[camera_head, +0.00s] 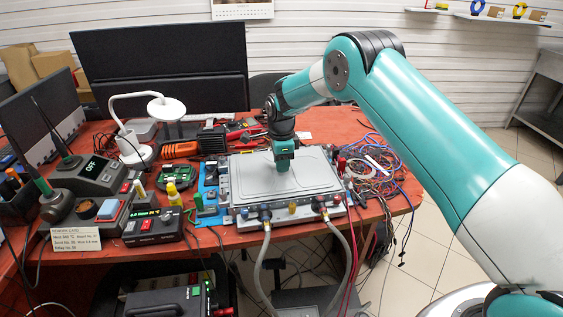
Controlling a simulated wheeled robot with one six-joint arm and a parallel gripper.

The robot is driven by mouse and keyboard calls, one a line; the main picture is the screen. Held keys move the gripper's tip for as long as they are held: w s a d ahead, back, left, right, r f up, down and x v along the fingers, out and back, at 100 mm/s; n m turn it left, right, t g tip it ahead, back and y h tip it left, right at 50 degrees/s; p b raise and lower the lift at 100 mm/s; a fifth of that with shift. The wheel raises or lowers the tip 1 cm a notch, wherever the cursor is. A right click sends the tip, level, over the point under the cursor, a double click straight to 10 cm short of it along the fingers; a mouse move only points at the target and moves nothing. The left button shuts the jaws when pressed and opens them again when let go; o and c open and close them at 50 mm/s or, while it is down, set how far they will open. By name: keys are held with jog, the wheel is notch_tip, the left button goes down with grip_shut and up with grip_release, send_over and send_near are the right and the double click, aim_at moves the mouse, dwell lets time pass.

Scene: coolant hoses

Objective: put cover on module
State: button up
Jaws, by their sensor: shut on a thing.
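The grey cover (315,172) is a flat metal plate with a raised rim. It lies over the module (295,216), a light box on the red bench with hose fittings along its front edge. My gripper (283,166) points down at the cover's middle, left of its centre, and is shut. It appears to hold the cover there, though the grip point itself is hidden by the jaws. I cannot tell whether the cover is fully seated or slightly above the module. Two grey hoses (258,262) hang from the front fittings.
Tangled wires (375,175) lie right of the module. A blue mat (209,188), soldering station (98,172), white lamp (147,105) and yellow bottle (174,194) stand to the left. Tools and an orange-handled item (180,150) lie behind. A monitor (160,65) stands at the back.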

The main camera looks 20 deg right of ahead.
jog(key=shift+f, duration=0.1)
dwell(0.7)
jog(key=o, duration=1.2)
jog(key=shift+r+p, duration=2.2)
jog(key=shift+r, duration=1.3)
